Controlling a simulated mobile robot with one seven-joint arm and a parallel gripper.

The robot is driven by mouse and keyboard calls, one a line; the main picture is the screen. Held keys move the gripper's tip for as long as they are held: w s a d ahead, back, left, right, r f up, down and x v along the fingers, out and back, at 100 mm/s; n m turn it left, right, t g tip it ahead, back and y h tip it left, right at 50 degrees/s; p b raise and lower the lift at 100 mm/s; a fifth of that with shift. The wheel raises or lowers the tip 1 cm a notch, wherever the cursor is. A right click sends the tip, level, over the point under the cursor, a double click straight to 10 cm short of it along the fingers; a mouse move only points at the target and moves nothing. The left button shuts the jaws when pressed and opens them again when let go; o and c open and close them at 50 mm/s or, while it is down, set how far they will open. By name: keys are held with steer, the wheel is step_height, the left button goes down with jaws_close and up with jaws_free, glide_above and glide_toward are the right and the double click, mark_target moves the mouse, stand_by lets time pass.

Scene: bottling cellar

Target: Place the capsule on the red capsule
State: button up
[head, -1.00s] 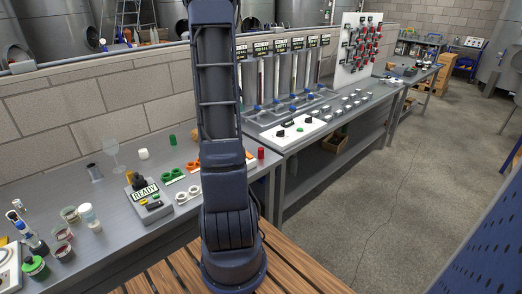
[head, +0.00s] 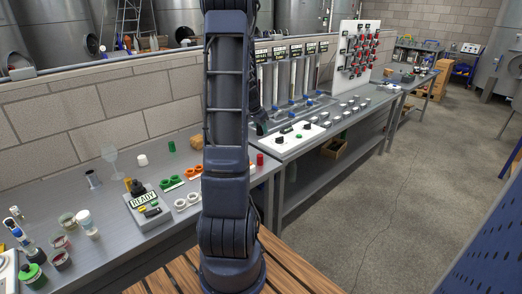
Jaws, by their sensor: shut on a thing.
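The red capsule (head: 260,159) stands upright on the grey bench, just right of my arm. My gripper (head: 259,121) shows partly past the right side of my arm, in front of the tube rack and above the red capsule in the picture. It is shut on a small, dark green-looking capsule (head: 260,130); the hold is small and hard to make out. A green capsule (head: 172,146) and a white capsule (head: 142,160) stand apart at the back of the bench, left of my arm.
Orange rings (head: 193,171), green rings (head: 171,184) and white rings (head: 186,201) lie near the READY box (head: 147,207). A stemmed glass (head: 110,158) and several jars stand left. The panel (head: 290,140) with knobs lies right of the red capsule.

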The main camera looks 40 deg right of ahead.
step_height(320, 180, down, 12)
steer(key=shift+r, duration=0.15)
stand_by(0.4)
steer(key=o, duration=0.6)
